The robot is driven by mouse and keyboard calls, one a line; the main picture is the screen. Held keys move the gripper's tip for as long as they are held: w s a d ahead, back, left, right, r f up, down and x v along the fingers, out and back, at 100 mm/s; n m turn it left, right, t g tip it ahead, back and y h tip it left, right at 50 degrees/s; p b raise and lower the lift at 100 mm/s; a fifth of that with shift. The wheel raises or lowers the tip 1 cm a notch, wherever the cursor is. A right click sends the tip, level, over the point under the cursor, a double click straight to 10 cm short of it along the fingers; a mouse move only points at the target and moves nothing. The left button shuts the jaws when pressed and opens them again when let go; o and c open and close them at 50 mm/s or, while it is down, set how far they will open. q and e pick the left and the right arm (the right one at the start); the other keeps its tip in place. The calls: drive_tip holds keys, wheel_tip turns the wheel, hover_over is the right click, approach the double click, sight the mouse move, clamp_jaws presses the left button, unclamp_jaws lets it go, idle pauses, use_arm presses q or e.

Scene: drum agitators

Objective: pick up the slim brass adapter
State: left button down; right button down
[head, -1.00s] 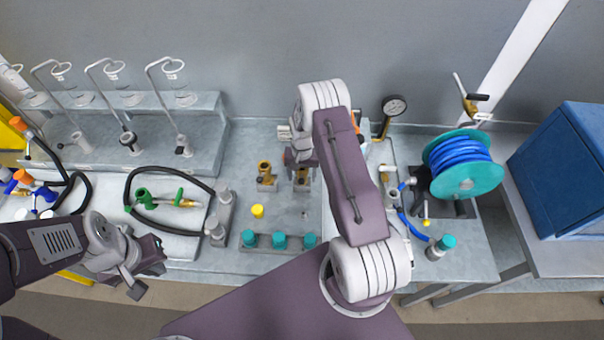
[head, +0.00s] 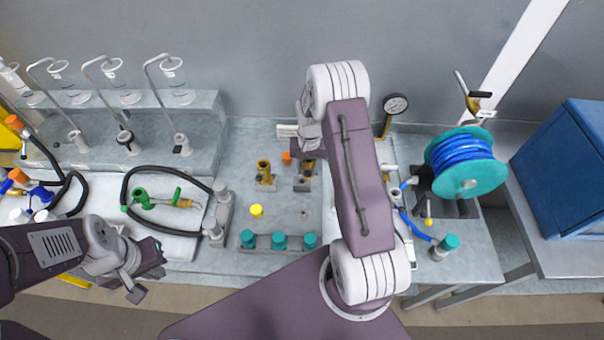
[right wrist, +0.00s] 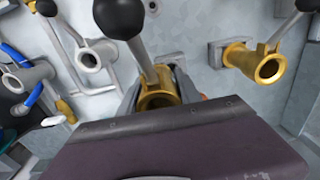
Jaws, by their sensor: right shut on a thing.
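Two brass adapters stand near the middle of the bench in the head view. One brass adapter (head: 264,170) stands in a grey block, free of any gripper. The other brass adapter (head: 308,168) is at my right gripper (head: 308,152), just above a second grey block; I cannot tell if it is clear of the block. In the right wrist view this brass adapter (right wrist: 158,97) sits between my fingers, partly hidden by my own wrist. The first adapter (right wrist: 270,66) shows to its right. My left gripper (head: 150,274) is open and empty at the lower left.
A yellow cap (head: 256,211) and a rack with teal caps (head: 279,241) lie in front of the adapters. An orange piece (head: 286,157) stands between them. A pressure gauge (head: 395,104) and a blue hose reel (head: 463,165) are to the right.

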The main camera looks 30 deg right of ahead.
drive_tip(key=s+d+r+b, duration=0.2)
drive_tip(key=s+d+r, duration=0.2)
drive_tip(key=s, duration=0.4)
drive_tip(key=shift+d+r, duration=0.4)
drive_tip(key=shift+r, duration=0.45)
